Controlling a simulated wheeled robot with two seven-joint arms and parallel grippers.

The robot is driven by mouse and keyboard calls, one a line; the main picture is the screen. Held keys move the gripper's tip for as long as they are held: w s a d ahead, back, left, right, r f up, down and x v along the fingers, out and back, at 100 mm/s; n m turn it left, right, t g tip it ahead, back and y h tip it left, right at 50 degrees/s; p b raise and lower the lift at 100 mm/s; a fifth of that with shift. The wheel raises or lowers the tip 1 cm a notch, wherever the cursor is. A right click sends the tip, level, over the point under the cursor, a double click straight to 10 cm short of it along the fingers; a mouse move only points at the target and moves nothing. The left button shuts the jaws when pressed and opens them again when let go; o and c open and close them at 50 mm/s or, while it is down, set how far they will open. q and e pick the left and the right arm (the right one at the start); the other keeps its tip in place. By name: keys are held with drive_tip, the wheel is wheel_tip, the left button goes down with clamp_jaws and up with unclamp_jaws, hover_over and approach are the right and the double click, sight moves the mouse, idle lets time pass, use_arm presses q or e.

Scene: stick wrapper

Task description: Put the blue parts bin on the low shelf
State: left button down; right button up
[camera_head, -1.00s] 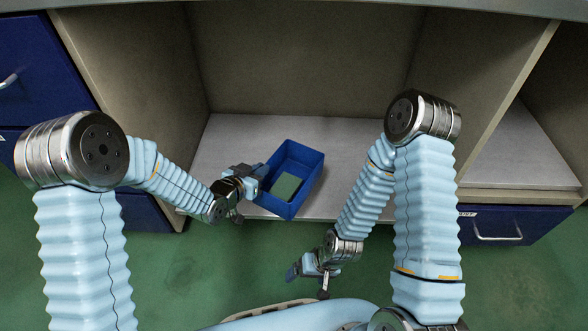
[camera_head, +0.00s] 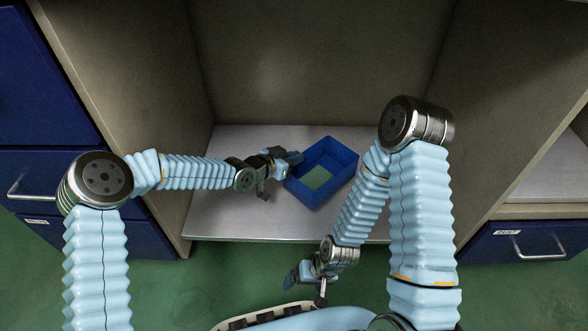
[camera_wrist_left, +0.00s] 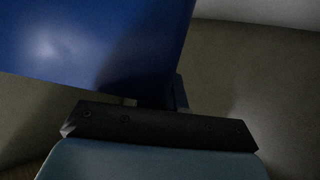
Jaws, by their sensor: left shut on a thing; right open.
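The blue parts bin (camera_head: 343,180) is an open rectangular box, seen from above with a green patch on its inside floor. It is over the pale low shelf (camera_head: 225,215), inside the open compartment; whether it touches the shelf cannot be told. My left gripper (camera_head: 292,163) is shut on the bin's left wall. In the left wrist view the bin's blue side (camera_wrist_left: 90,40) fills the upper left, close to the gripper. My right gripper (camera_head: 303,274) is open and empty, low in front of the shelf's front edge.
Side panels bound the compartment left (camera_head: 130,110) and right (camera_head: 500,90). Blue drawers (camera_head: 45,180) stand at the left, and another blue drawer (camera_head: 515,243) at the lower right. The shelf is bare left of the bin. The green floor (camera_head: 215,280) lies in front.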

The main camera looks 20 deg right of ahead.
use_arm(q)
drive_tip(key=w+f, duration=0.1)
drive_tip(key=f, duration=0.2)
drive_tip(key=w+f+b, duration=0.1)
drive_tip(key=w+f, duration=0.1)
drive_tip(key=f, duration=0.1)
drive_tip(key=w+f+b, duration=0.1)
drive_tip(key=f, duration=0.1)
drive_tip(key=shift+w+d+f, duration=0.25)
drive_tip(key=shift+d+f, duration=0.15)
drive_tip(key=c, duration=1.3)
unclamp_jaws()
drive_tip(key=shift+o, duration=0.2)
drive_tip(key=shift+s+a+r, duration=0.15)
drive_tip(key=shift+a+r, duration=0.1)
drive_tip(key=p+v, duration=0.2)
drive_tip(key=v, duration=0.9)
drive_tip(key=shift+s+a+f, duration=0.1)
drive_tip(key=shift+s+a, duration=0.05)
